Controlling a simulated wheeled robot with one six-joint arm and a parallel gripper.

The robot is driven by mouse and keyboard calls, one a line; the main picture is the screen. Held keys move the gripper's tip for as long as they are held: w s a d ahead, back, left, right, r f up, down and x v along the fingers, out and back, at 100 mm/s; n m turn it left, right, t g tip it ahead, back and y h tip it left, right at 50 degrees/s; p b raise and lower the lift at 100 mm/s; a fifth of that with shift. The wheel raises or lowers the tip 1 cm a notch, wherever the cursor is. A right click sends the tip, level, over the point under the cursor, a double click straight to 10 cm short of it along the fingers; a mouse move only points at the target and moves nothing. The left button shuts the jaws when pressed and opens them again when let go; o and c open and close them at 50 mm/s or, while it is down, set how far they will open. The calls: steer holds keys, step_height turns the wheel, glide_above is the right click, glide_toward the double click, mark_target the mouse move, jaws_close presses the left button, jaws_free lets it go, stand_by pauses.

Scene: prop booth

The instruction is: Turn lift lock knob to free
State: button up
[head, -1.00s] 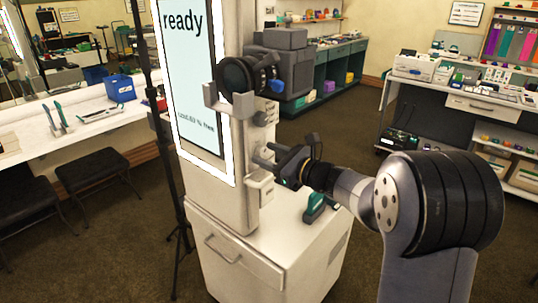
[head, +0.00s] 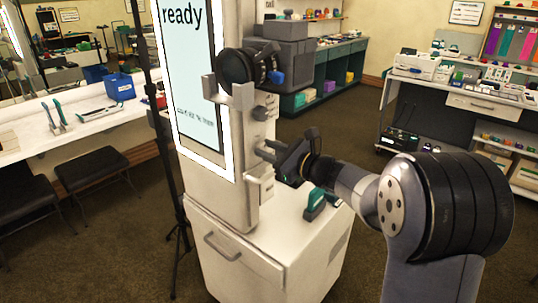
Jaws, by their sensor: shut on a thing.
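A pale booth column (head: 236,140) carries a lit screen (head: 190,70) reading "ready" and a black camera (head: 236,67) in a grey bracket. My gripper (head: 267,150) reaches in from the right to the column's side, below the bracket. Its fingers are shut on a small part there, which I take to be the lift lock knob. The fingers hide nearly all of it, so its marking and exact angle cannot be read. A separate dark round knob (head: 262,113) sits on the column just above my gripper.
The column stands on a white cabinet (head: 240,262) with a drawer handle. A teal and black tool (head: 315,205) lies on its top, below my gripper. A black stand pole (head: 158,110) rises to the left. Stools (head: 90,168) and a counter are farther left.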

steer(key=n+b, duration=0.2)
steer(key=b, duration=0.1)
steer(key=n+b, duration=0.2)
steer(key=b, duration=0.1)
steer(key=shift+f, duration=0.35)
steer(key=n+b, duration=0.3)
steer(key=b, duration=0.2)
steer(key=shift+r+n, duration=0.15)
steer(key=shift+n, duration=0.25)
steer(key=shift+r+n+h+b, duration=0.15)
steer(key=shift+n+h+b, duration=0.15)
steer(key=shift+n+b, duration=0.5)
steer(key=o, duration=1)
steer(key=shift+r, duration=0.1)
